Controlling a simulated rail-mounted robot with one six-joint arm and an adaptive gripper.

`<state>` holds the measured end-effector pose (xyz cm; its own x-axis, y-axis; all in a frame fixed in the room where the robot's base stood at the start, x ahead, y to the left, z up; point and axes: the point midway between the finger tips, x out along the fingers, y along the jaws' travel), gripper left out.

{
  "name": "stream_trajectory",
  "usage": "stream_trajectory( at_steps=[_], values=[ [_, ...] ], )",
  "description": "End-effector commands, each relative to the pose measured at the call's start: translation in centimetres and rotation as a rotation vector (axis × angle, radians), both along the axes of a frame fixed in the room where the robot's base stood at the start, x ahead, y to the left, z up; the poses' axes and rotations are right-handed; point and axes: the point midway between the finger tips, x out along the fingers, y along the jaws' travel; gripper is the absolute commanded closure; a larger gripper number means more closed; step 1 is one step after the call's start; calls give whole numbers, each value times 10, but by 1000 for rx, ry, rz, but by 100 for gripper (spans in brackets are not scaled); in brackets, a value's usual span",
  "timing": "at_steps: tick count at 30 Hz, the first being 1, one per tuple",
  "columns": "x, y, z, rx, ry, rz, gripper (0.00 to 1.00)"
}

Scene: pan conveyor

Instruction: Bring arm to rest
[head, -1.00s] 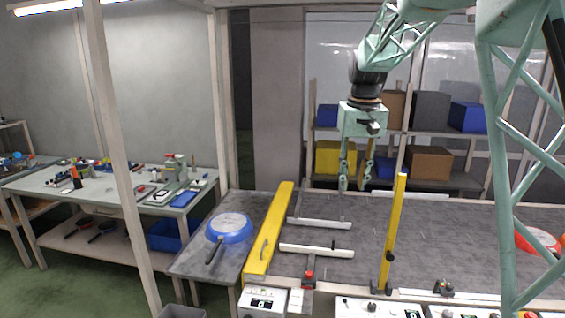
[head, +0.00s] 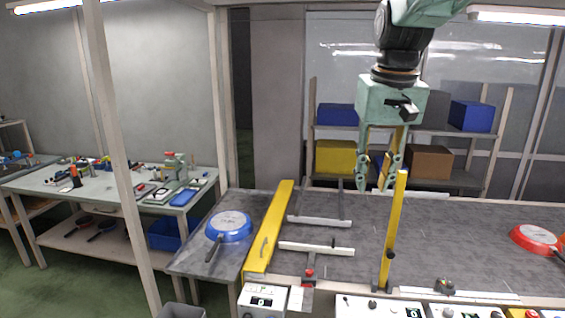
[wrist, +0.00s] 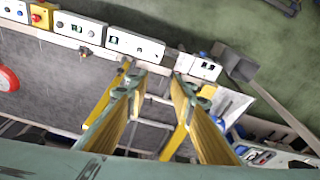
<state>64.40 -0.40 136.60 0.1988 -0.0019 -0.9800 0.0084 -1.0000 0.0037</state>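My gripper (head: 376,188) hangs above the conveyor belt (head: 430,235), fingers pointing down, behind the upright yellow post. Its two fingers are apart with nothing between them; in the wrist view the open gripper (wrist: 157,75) also shows empty. A blue pan (head: 230,227) lies upside down on the grey side table left of the yellow barrier. A red pan (head: 536,239) lies upside down on the belt at the far right; part of it also shows at the left edge of the wrist view (wrist: 7,79).
The yellow post (head: 393,230) and yellow barrier (head: 268,230) stand up near the belt. White guide bars (head: 316,249) lie across the belt's left end. Control boxes (head: 375,307) line the front edge. Shelves with bins (head: 336,157) stand behind. The belt between post and red pan is clear.

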Motion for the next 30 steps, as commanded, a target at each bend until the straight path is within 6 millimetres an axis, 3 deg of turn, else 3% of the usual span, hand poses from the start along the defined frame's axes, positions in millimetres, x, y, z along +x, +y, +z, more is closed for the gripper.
stream_trajectory(
  at_steps=[14,30],
  values=[
    [-91,1,11,1,-36,-2,77],
    [-192,2,2,1,-72,-4,77]
  ],
)
